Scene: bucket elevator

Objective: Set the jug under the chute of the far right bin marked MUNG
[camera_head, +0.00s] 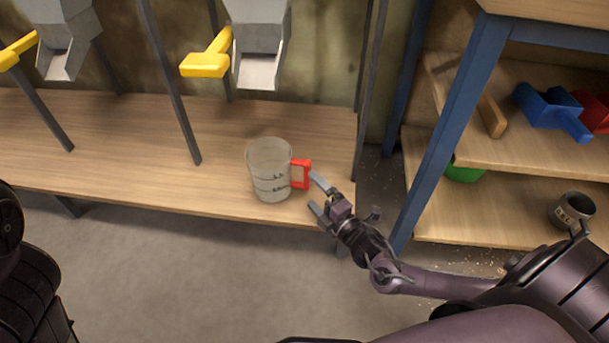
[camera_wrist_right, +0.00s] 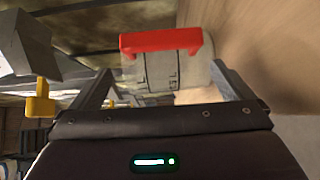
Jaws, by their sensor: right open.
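The clear jug (camera_head: 268,170) with dark markings stands upright on the wooden bench (camera_head: 120,150), near its front right. Its red handle (camera_head: 301,174) points right, toward my right gripper (camera_head: 318,196). My right gripper is open, its fingers just right of the handle. In the right wrist view the handle (camera_wrist_right: 160,41) and jug (camera_wrist_right: 160,72) show ahead of and between the open fingers (camera_wrist_right: 165,88). A grey chute (camera_head: 260,60) with a yellow lever (camera_head: 207,62) hangs above and behind the jug. No MUNG label is readable. My left gripper is out of view.
Another chute (camera_head: 67,50) with a yellow lever is at the left. Dark metal posts (camera_head: 172,85) rise from the bench. A blue-framed shelf (camera_head: 445,130) at the right holds blue and red scoops (camera_head: 553,108) and a dark mug (camera_head: 572,211). The bench's left part is clear.

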